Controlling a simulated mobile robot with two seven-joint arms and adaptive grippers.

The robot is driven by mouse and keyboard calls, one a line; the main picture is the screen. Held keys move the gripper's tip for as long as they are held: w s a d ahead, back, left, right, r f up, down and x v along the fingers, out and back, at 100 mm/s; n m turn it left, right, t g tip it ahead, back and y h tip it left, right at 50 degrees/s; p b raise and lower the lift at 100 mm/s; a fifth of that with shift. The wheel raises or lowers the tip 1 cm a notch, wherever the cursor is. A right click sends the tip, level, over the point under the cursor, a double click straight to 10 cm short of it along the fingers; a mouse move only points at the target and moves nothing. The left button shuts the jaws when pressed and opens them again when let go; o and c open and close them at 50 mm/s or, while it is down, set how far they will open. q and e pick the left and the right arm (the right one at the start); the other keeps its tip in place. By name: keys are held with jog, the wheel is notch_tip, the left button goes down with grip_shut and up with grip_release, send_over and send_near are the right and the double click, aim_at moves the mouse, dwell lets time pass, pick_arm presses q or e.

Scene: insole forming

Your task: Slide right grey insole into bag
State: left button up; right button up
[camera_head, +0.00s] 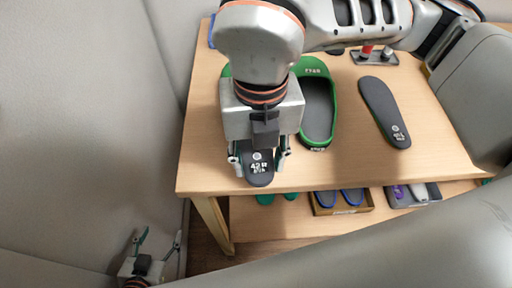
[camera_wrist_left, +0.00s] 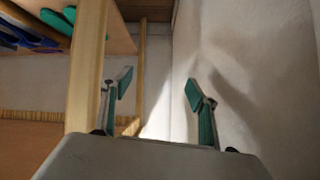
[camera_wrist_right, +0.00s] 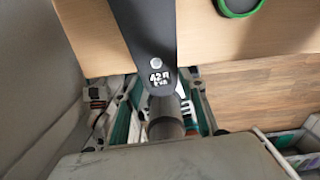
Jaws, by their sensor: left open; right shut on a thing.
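The right grey insole (camera_head: 259,171), dark and marked "42 R", is in my right gripper (camera_head: 260,158) over the table's front-left part. The fingers are shut on its two sides near the printed end. In the right wrist view the insole (camera_wrist_right: 148,30) runs away from the gripper over the table. In the head view my arm hides its far part. I cannot make out a bag for certain. A green sole-shaped piece with a dark inside (camera_head: 318,105) lies right of the gripper. My left gripper (camera_head: 160,240) is open and empty, low beside the table; the left wrist view shows its fingers apart (camera_wrist_left: 158,88).
Another dark insole (camera_head: 383,108) lies on the table's right side. A small stand with a red part (camera_head: 374,56) is at the back. The lower shelf (camera_head: 265,224) holds green pieces and boxes (camera_head: 341,203). A wall is on the left.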

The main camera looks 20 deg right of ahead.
jog(key=shift+r+p, duration=0.6)
jog(key=shift+r, duration=0.45)
jog(key=shift+r+p, duration=0.35)
jog(key=shift+r, duration=0.45)
jog(key=shift+r+p, duration=0.9)
jog(key=shift+p, duration=0.05)
jog(key=shift+r, duration=0.1)
pick_arm(q)
jog(key=r, duration=0.2)
jog(key=shift+s+d+r, duration=0.3)
jog(key=shift+d+r, duration=0.05)
jog(key=shift+r, duration=0.05)
jog(key=shift+s+f, duration=0.1)
jog(key=shift+f, duration=0.05)
jog(key=shift+r, duration=0.25)
